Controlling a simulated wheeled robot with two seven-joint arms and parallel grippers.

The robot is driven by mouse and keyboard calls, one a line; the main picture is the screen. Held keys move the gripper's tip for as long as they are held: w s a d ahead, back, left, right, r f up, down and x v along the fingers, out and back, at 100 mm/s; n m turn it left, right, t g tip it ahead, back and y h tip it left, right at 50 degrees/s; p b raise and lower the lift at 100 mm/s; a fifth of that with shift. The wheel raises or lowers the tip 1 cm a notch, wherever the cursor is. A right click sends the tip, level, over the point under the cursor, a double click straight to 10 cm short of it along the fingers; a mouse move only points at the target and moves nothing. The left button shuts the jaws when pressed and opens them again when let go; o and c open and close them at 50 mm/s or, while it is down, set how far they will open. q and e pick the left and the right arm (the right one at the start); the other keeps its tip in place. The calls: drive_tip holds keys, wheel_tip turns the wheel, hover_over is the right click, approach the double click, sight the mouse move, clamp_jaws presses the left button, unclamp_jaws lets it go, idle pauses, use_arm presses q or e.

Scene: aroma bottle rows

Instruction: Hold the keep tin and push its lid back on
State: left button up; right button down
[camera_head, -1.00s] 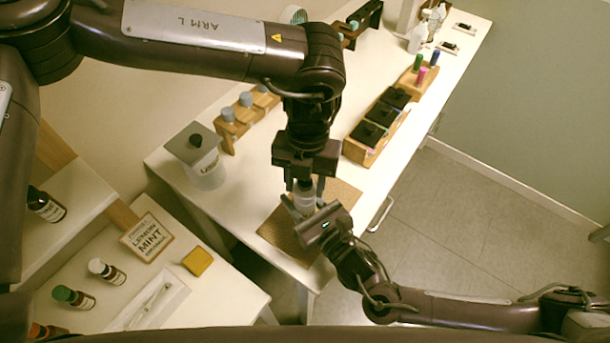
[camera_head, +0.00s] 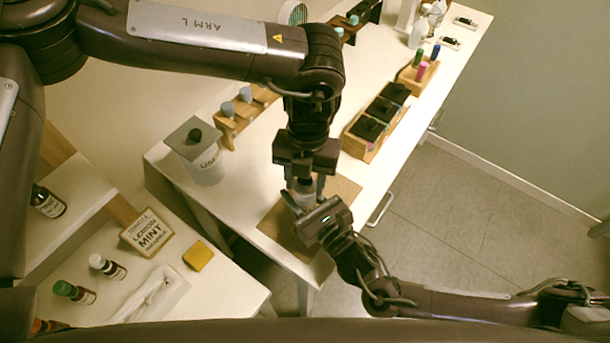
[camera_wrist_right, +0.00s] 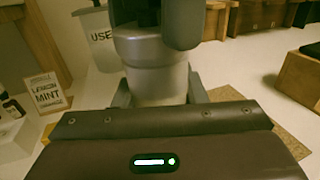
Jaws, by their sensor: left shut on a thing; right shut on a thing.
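The keep tin (camera_wrist_right: 158,82) is a pale, dull-grey round tin, seen upright in the right wrist view. A darker grey lid (camera_wrist_right: 138,42) sits at its top; whether it is fully seated I cannot tell. My left gripper (camera_head: 304,184) comes down from above and is shut on the lid. My right gripper (camera_head: 313,208) reaches in from the lower right and is shut on the tin's body. In the head view the tin is mostly hidden between the two grippers, over a brown mat (camera_head: 342,192).
A white bin marked USED (camera_head: 206,170) with a grey top stands left on the table. A wooden rack (camera_head: 225,127) with blue-capped bottles is behind it. The table's front edge is close.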

use_arm(q)
drive_tip(key=shift+f, duration=0.2)
drive_tip(key=o, duration=1)
drive_tip(key=r, duration=0.4)
drive_tip(key=w+r, duration=0.1)
drive_tip(key=r, duration=0.7)
drive_tip(key=shift+w+d, duration=0.2)
drive_tip(key=shift+w, duration=0.05)
use_arm(e)
drive_tip(key=c, duration=0.8)
unclamp_jaws()
use_arm(q)
drive_tip(key=shift+f, duration=0.1)
